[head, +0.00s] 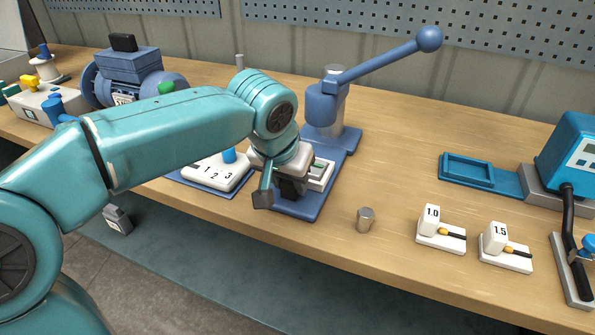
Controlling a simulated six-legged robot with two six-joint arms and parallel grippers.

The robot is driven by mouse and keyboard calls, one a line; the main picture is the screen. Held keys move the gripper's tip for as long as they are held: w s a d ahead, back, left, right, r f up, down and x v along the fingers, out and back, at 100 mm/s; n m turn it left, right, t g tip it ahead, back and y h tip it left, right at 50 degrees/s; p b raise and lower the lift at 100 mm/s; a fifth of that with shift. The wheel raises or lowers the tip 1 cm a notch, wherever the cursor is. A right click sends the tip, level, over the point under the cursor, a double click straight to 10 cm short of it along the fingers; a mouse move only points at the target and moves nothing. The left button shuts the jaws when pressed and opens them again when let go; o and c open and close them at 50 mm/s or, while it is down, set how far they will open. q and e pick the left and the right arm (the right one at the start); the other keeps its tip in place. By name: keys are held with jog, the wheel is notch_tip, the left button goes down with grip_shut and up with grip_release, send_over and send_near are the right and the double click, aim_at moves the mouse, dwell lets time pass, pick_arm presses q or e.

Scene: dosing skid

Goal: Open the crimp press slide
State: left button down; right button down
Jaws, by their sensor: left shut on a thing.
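The blue crimp press (325,110) stands on the bench in the middle of the head view, with its long lever raised to the upper right. Its pale slide (321,174) with a green part lies low at the front, over the blue base plate. My left gripper (291,187) reaches down over the front of the press and is shut on the slide. The wrist and jaws hide the held part and much of the slide, so how far it is open cannot be told. My right gripper is not in view.
A white block marked 1 2 3 (217,173) sits close left of the gripper. A metal hex piece (365,220) and stands marked 1.0 (441,235) and 1.5 (505,252) are to the right. A blue motor (130,80) stands back left.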

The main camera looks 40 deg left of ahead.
pick_arm(q)
jog(key=shift+s, duration=0.1)
jog(key=c, duration=0.8)
grip_release()
jog(key=shift+o, duration=0.2)
jog(key=shift+w+r, duration=0.1)
jog(key=shift+w, duration=0.1)
jog(key=p+v, duration=0.5)
jog(key=v, duration=1.1)
jog(key=shift+s, duration=0.25)
